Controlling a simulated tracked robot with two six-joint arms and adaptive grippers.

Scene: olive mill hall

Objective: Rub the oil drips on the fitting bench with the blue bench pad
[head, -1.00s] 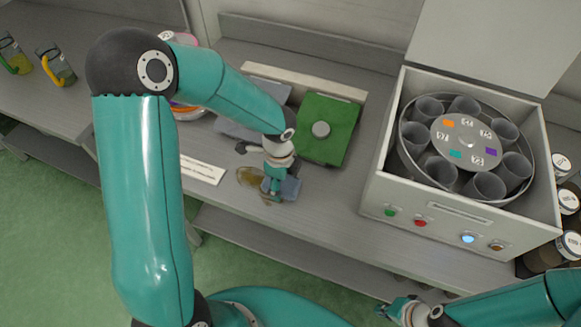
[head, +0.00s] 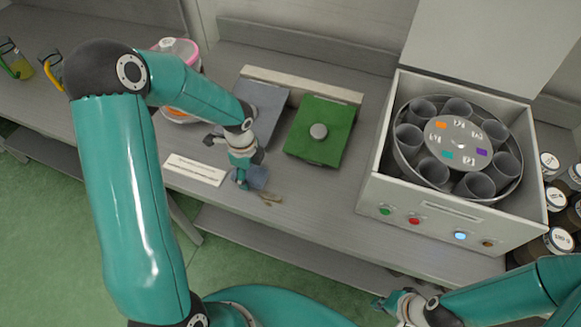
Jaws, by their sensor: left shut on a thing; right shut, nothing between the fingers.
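The blue bench pad (head: 257,178) lies against the top of the grey fitting bench (head: 305,205) near its front edge. My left gripper (head: 243,180) is shut on the pad from above and partly hides it. A small brownish patch of oil drips (head: 268,197) shows just right of and below the pad. Whether oil lies under the pad is hidden. My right gripper (head: 390,303) is shut and empty at the bottom of the view, in front of the bench.
A white label strip (head: 195,170) is to the left. A centrifuge (head: 452,215) with an open lid stands right. Jars (head: 560,205) stand beyond it.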

